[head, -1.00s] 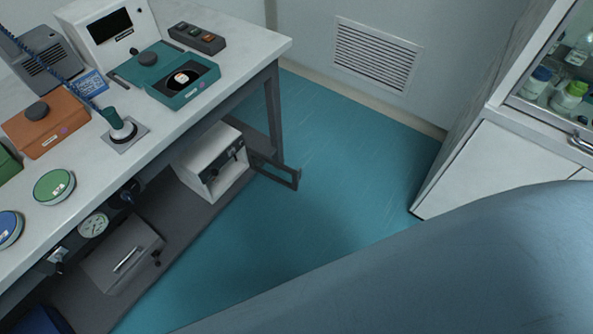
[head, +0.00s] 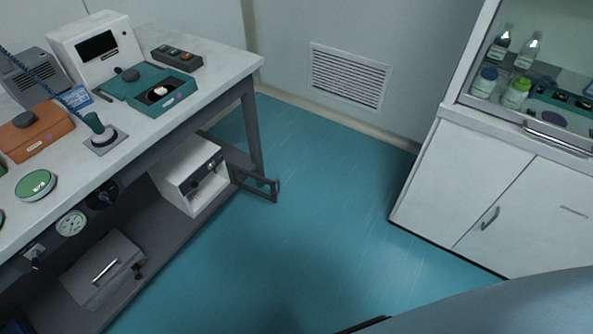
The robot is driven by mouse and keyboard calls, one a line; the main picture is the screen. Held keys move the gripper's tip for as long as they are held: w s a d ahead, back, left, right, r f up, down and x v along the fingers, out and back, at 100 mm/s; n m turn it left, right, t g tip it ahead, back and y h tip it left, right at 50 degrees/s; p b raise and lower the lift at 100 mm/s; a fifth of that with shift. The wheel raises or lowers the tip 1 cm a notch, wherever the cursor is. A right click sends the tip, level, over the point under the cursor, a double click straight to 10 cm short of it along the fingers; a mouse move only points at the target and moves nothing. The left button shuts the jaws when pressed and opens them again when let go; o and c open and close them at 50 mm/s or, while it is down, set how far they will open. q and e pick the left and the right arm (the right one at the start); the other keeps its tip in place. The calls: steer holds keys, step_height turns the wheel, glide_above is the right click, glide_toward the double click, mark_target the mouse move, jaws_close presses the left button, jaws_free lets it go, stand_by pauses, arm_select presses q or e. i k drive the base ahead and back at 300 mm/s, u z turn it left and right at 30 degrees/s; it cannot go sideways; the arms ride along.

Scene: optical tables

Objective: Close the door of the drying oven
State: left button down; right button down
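The drying oven appears to be the small white box (head: 180,190) with dark knobs, on the lower shelf under the bench at the left. Its dark-framed door (head: 262,187) with a see-through middle stands open, swung out past the shelf over the blue floor. Neither gripper can be made out in the head view. Nothing touches the door.
The white bench (head: 150,117) bears several coloured devices. A grey box (head: 103,268) with a handle sits on the lower shelf (head: 160,235). A white cabinet (head: 470,190) stands at the right. The blue floor (head: 320,200) between is clear. A wall vent (head: 349,77) is behind.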

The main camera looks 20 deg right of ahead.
mark_target(231, 167)
steer(key=z, duration=0.35)
steer(key=i, duration=1.5)
steer(key=u, duration=0.35)
